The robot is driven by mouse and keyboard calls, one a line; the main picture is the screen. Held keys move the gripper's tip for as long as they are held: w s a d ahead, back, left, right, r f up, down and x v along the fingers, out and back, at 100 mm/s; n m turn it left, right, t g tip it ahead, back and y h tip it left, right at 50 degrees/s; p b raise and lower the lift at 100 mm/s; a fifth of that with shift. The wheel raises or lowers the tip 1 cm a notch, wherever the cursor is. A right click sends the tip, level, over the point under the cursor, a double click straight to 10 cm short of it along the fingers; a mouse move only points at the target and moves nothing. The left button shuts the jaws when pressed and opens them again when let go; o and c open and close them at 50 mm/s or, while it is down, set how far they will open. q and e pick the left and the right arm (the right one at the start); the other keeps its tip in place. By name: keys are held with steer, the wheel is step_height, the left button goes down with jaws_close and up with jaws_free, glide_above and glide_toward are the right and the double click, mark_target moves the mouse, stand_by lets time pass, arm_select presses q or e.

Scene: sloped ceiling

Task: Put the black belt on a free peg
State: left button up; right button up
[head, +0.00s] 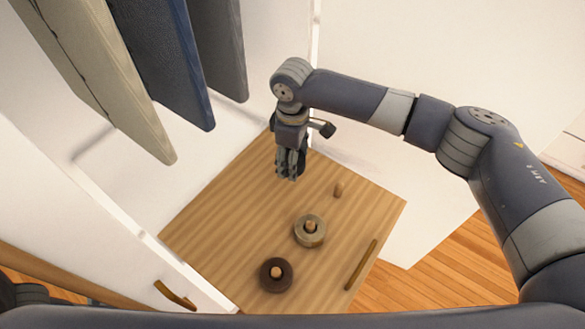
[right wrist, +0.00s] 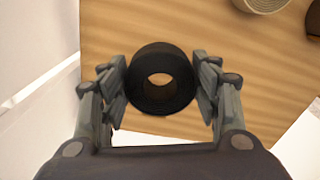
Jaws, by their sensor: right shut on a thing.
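My right gripper (head: 290,165) is shut on the black belt (right wrist: 162,102), a rolled ring with an open centre, held between the fingers in the right wrist view. In the head view the gripper hangs over the far part of the wooden board (head: 215,222), and the belt is mostly hidden by the fingers. A bare peg (head: 338,189) stands on the board to the right of the gripper. A beige rolled belt (head: 309,242) sits around a second peg (head: 310,225). A dark brown rolled belt (head: 276,286) sits around a third peg (head: 276,271). My left gripper is out of view.
Beige (head: 85,70), blue (head: 165,55) and grey (head: 218,45) garments hang at the upper left, left of my gripper. A handle (head: 361,264) lies along the board's right edge. A white door with a brass handle (head: 175,294) is at the lower left.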

mark_target(341, 186)
steer(key=shift+n, duration=0.3)
steer(key=r+p, duration=0.1)
steer(key=r, duration=0.1)
steer(key=d+r+p, duration=0.1)
steer(key=r, duration=0.1)
steer(key=shift+s+d+r+p, duration=0.15)
steer(key=shift+s+p, duration=0.05)
steer(key=shift+p, duration=0.1)
steer(key=s+d+n+p, duration=0.1)
steer(key=d+p, duration=0.2)
steer(key=s+d+n+p, duration=0.1)
steer(key=d+n+p, duration=0.1)
steer(key=d+p, duration=0.1)
steer(key=s+d+n+p, duration=0.1)
steer(key=s+d+p, duration=0.1)
steer(key=d+p, duration=0.2)
steer(key=shift+r+n+p, duration=0.3)
steer(key=shift+r+p, duration=0.05)
steer(key=shift+p, duration=0.05)
steer(key=shift+d, duration=0.25)
steer(key=shift+d+f, duration=0.15)
steer(key=shift+s+p, duration=0.1)
steer(key=shift+p, duration=0.65)
steer(key=shift+f+b, duration=0.4)
steer(key=shift+f, duration=0.05)
steer(key=shift+f+b, duration=2.15)
steer(key=shift+f, duration=2.6)
